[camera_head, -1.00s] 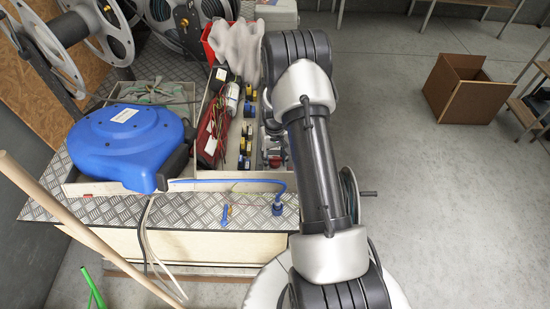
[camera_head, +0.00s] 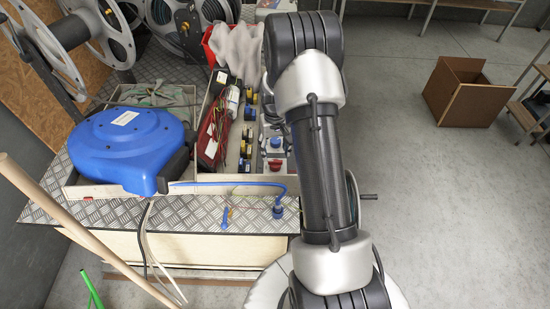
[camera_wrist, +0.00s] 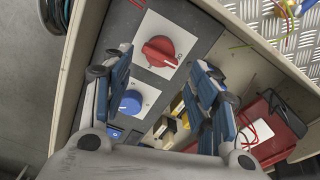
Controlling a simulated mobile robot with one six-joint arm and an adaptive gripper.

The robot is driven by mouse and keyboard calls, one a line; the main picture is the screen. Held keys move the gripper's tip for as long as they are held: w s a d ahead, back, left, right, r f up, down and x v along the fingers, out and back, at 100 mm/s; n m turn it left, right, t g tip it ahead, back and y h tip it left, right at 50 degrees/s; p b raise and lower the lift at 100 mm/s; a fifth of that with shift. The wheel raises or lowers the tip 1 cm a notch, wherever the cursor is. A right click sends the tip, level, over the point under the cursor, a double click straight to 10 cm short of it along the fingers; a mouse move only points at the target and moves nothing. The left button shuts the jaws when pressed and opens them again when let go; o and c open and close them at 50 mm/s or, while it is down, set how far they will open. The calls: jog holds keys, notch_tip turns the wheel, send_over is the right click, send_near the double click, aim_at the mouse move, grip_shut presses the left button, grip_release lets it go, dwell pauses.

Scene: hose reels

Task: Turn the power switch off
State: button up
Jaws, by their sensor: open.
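A red rotary knob (camera_wrist: 160,50) on a white square plate shows in the wrist view, and also in the head view (camera_head: 276,164). A blue knob (camera_wrist: 130,102) on a similar plate sits beside it, also visible in the head view (camera_head: 275,142). I cannot tell from labels which is the power switch. My gripper (camera_wrist: 162,62) is open and empty, its two blue-grey fingers spread either side of the red knob in the picture. It appears to be above the panel, apart from the knob. In the head view my arm hides most of the gripper.
The knobs are in a walled tray (camera_head: 235,184) with yellow and blue connectors, a red case (camera_head: 212,135) and wires. A blue hose reel (camera_head: 128,145) stands left. A wooden stick (camera_head: 70,220) leans in front. Open floor lies right, with a brown box (camera_head: 466,92).

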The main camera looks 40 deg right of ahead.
aim_at(275, 160)
jog(key=shift+r, duration=2.7)
